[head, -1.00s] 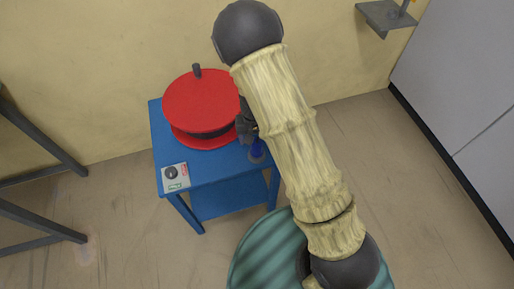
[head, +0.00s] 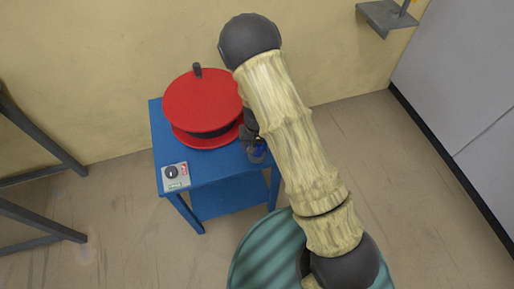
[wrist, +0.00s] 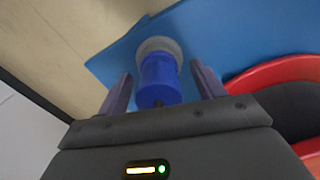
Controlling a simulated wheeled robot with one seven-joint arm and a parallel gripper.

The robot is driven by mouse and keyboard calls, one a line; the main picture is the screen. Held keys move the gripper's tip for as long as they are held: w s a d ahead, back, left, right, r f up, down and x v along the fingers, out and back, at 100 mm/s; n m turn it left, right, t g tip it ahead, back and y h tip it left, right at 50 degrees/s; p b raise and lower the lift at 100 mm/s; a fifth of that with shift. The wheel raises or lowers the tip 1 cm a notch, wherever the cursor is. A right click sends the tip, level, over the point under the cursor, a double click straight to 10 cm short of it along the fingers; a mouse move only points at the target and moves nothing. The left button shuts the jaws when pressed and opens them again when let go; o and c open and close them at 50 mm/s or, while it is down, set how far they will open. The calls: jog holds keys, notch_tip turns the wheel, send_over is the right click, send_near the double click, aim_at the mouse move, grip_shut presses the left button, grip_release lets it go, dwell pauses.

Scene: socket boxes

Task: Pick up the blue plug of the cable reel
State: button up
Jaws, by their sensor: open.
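The blue plug (wrist: 160,80) is at the middle of the wrist view, between the two fingers of my gripper (wrist: 162,88). It has a grey ring at its far end and a dark cable end on the near side. Both fingers stand apart from it, with gaps on each side. In the head view the plug (head: 257,152) sits at the right edge of the blue table, partly hidden by my gripper and arm. The red cable reel (head: 203,100) stands on the table to the left of my gripper; its rim (wrist: 262,74) shows at right in the wrist view.
The blue table (head: 215,178) stands against the yellow wall. A small switch box (head: 174,177) is on its front left corner. A dark metal frame (head: 40,225) is at left, and a wall shelf (head: 384,17) is at upper right.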

jog(key=shift+w, duration=0.1)
jog(key=c, duration=1.1)
jog(key=shift+w+r, duration=0.2)
jog(key=shift+r, duration=0.2)
jog(key=r, duration=0.5)
jog(key=r+p, duration=0.1)
jog(key=r, duration=0.2)
jog(key=shift+s+a+r, duration=0.15)
jog(key=shift+s+r, duration=0.1)
jog(key=shift+r, duration=0.4)
jog(key=shift+w+d+f, duration=0.1)
jog(key=shift+d+f, duration=0.05)
jog(key=shift+d, duration=0.1)
